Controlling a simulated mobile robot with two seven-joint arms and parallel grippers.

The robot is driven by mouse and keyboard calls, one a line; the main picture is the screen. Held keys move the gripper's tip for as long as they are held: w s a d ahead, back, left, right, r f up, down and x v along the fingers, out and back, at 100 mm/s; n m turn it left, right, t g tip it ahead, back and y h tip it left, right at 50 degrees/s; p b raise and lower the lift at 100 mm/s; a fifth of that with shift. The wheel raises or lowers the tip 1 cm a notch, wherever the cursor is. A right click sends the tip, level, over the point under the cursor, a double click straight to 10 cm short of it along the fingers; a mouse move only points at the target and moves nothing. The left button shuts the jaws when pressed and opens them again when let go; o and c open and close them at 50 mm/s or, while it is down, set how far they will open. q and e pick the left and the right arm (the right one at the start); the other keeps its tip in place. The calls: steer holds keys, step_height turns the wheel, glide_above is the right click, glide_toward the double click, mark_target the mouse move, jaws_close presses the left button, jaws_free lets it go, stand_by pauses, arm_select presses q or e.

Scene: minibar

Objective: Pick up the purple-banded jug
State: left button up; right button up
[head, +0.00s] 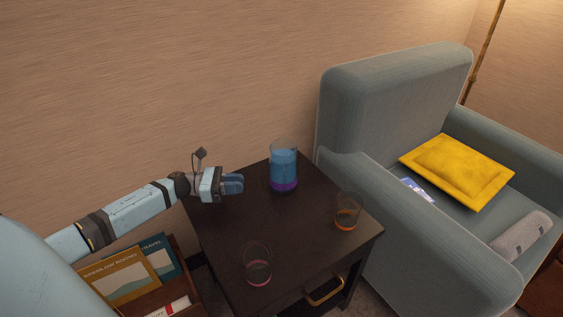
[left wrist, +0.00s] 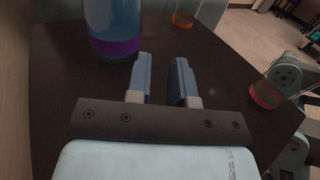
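The purple-banded jug (head: 284,167) stands upright on the dark side table, glass with blue contents and a purple band near its base. It also shows at the top left of the left wrist view (left wrist: 113,30). My left gripper (head: 237,184) is just left of the jug in the head view, apart from it. In the left wrist view its two fingers (left wrist: 160,78) are parted with bare tabletop between them, and the jug is off to the left of them. My right gripper is not seen in the head view; a pale arm part shows at the right of the wrist view.
The table (head: 225,225) also holds an orange-banded glass (head: 347,212) right of the jug and a pink-banded glass (head: 258,266) near the front. A grey armchair (head: 345,100) with a yellow cushion (head: 457,170) adjoins the right. A magazine rack (head: 183,262) stands left; the wall is behind.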

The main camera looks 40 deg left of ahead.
arm_select(q)
steer(key=b, duration=0.2)
glide_toward(285, 181)
steer(key=x, duration=0.2)
steer(key=f+x, duration=0.1)
steer(key=x, duration=0.1)
steer(key=shift+w+d, duration=0.1)
steer(key=shift+w, duration=0.3)
steer(key=x, duration=0.1)
steer(key=b+x, duration=0.1)
steer(key=x, duration=0.3)
steer(key=shift+d+r, duration=0.1)
steer(key=shift+r, duration=0.25)
jaws_close()
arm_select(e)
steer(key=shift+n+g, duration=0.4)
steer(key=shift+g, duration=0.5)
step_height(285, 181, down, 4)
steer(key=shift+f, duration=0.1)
arm_select(q)
steer(key=shift+d+f, duration=0.1)
steer(key=shift+f, duration=0.05)
